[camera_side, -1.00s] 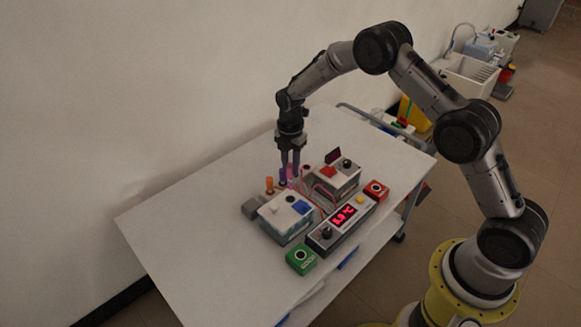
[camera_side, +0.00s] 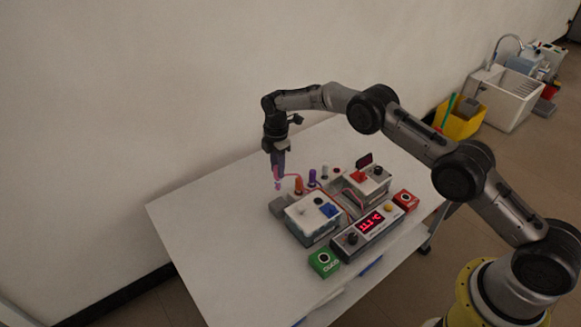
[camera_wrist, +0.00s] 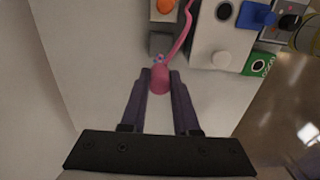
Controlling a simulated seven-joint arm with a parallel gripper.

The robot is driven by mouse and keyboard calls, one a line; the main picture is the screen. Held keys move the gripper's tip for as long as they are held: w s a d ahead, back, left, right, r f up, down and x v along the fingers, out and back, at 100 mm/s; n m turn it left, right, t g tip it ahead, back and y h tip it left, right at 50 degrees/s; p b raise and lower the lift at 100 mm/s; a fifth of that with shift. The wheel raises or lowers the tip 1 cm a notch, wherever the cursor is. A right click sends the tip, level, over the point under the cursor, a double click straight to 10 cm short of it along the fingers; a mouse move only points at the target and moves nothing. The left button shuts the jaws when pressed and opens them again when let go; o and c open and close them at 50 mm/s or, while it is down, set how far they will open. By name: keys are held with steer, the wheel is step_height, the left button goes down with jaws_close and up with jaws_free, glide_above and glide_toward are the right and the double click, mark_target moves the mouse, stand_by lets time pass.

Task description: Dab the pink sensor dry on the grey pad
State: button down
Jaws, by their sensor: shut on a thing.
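The pink sensor (camera_side: 277,184) hangs upright below my gripper (camera_side: 277,173) at the left of the instruments. My gripper is shut on it; in the wrist view the pink body (camera_wrist: 160,80) shows between the fingertips, with a pink cable (camera_wrist: 182,35) running from it. The grey pad (camera_side: 278,206) lies on the table beside the front white box, just below the sensor in the side view. The sensor's tip appears above the pad and apart from it. A grey patch, likely the pad (camera_wrist: 160,43), shows ahead of the fingertips in the wrist view.
The front white box (camera_side: 305,216) and the display panel (camera_side: 368,232) fill the right side. The table's left (camera_side: 215,220) is clear.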

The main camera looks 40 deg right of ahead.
mark_target(279, 189)
step_height(279, 189, down, 6)
steer(key=shift+r, duration=0.15)
steer(key=shift+f, duration=0.65)
stand_by(1.3)
steer(key=shift+s+d+f, duration=0.1)
steer(key=shift+s+f, duration=0.1)
steer(key=shift+f, duration=0.1)
stand_by(1.0)
steer(key=shift+w+r, duration=0.15)
steer(key=shift+r, duration=3.1)
